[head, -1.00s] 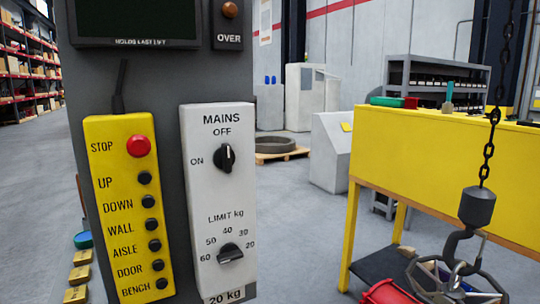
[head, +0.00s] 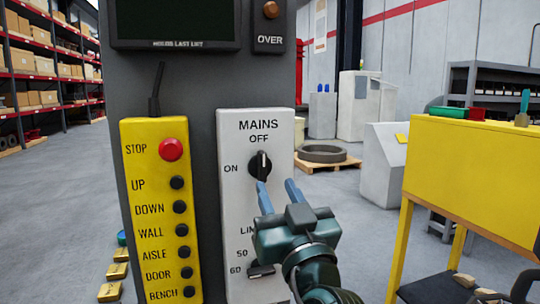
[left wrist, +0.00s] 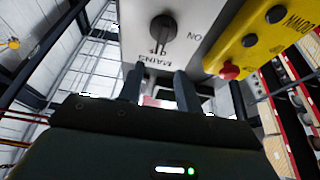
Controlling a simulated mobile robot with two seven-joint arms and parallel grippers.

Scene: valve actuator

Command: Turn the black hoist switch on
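The black hoist switch (head: 261,165) is a rotary knob on the white MAINS panel (head: 230,205). Its pale mark points up at OFF, with ON to its left. My left gripper (head: 277,188) is in front of the panel, fingers apart and empty, their tips just below and right of the knob in the head view. In the left wrist view the knob (left wrist: 163,28) appears upside down beyond the gripper's two fingers (left wrist: 157,78), with no finger around it. The gripper hides much of the LIMIT dial (head: 261,270). My right gripper is not in view.
A yellow button box (head: 155,215) with a red STOP button (head: 171,149) stands just left of the panel. A dark screen (head: 175,22) is above. A yellow bench (head: 470,170) is at the right. Open floor lies between the column and the bench.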

